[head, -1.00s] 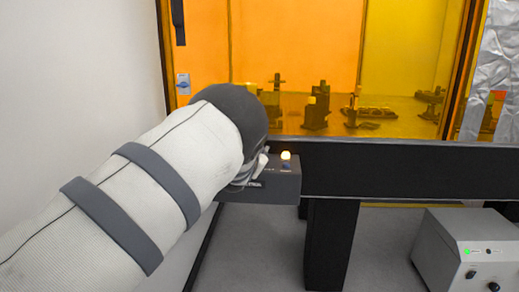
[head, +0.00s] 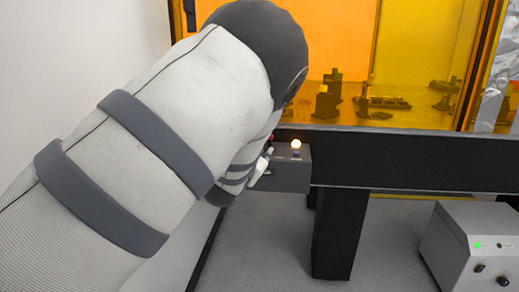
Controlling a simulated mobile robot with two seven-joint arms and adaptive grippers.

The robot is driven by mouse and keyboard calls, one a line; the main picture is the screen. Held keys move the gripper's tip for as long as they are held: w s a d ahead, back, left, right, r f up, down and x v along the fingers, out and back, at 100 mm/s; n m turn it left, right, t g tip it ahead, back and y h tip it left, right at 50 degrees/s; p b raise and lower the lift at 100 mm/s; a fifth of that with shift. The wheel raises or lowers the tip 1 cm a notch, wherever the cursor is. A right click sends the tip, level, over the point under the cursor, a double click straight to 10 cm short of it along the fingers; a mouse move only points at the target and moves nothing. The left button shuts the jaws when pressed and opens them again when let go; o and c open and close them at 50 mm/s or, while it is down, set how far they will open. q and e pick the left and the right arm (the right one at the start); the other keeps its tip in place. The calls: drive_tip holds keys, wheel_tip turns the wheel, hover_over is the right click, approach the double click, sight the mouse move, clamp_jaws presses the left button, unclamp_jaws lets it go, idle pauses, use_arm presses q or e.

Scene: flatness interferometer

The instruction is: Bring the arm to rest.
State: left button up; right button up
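My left arm, in a white sleeve with grey bands, comes in from the left and fills much of the head view. Its dark rounded joint is raised in front of the orange enclosure. A small pale part of my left gripper (head: 261,168) shows below the joint, beside a dark control box (head: 290,178). The rest of the gripper is hidden behind the arm, so its opening and any contact with the box cannot be told. A glowing round lamp (head: 296,145) stands on top of the box. My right gripper is not in view.
The dark table edge (head: 420,162) runs right from the box, above a black leg (head: 338,235). Orange panels (head: 335,40) stand behind, with small optical mounts (head: 328,98) inside. A grey instrument box (head: 455,245) is at lower right. The floor between is clear.

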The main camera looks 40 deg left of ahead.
use_arm(q)
drive_tip(key=shift+s+d, duration=0.2)
drive_tip(key=shift+s, duration=0.25)
drive_tip(key=s+d+f+g+h+p, duration=0.1)
drive_tip(key=s+d+f+g, duration=0.2)
drive_tip(key=s+f, duration=0.5)
drive_tip(key=s+d+f+n+g+h, duration=0.15)
drive_tip(key=s+f+g, duration=0.35)
drive_tip(key=f, duration=0.6)
drive_tip(key=s+d+f+g+h+p, duration=0.1)
drive_tip(key=s+d+f+g, duration=0.15)
drive_tip(key=s+f, duration=0.65)
drive_tip(key=s+d+f+g+h, duration=0.1)
drive_tip(key=s+d+g, duration=0.3)
drive_tip(key=s, duration=0.9)
drive_tip(key=s+d+f+g+h, duration=0.1)
drive_tip(key=s+d+f+g, duration=0.3)
drive_tip(key=s, duration=1)
drive_tip(key=d, duration=0.3)
drive_tip(key=shift+s+d+f+n+p, duration=0.15)
drive_tip(key=shift+s+d+n+p, duration=0.15)
drive_tip(key=shift+n+p, duration=0.1)
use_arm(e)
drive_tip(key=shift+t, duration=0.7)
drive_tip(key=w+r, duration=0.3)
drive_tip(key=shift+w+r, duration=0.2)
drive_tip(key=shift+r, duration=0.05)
use_arm(q)
drive_tip(key=shift+h, duration=0.25)
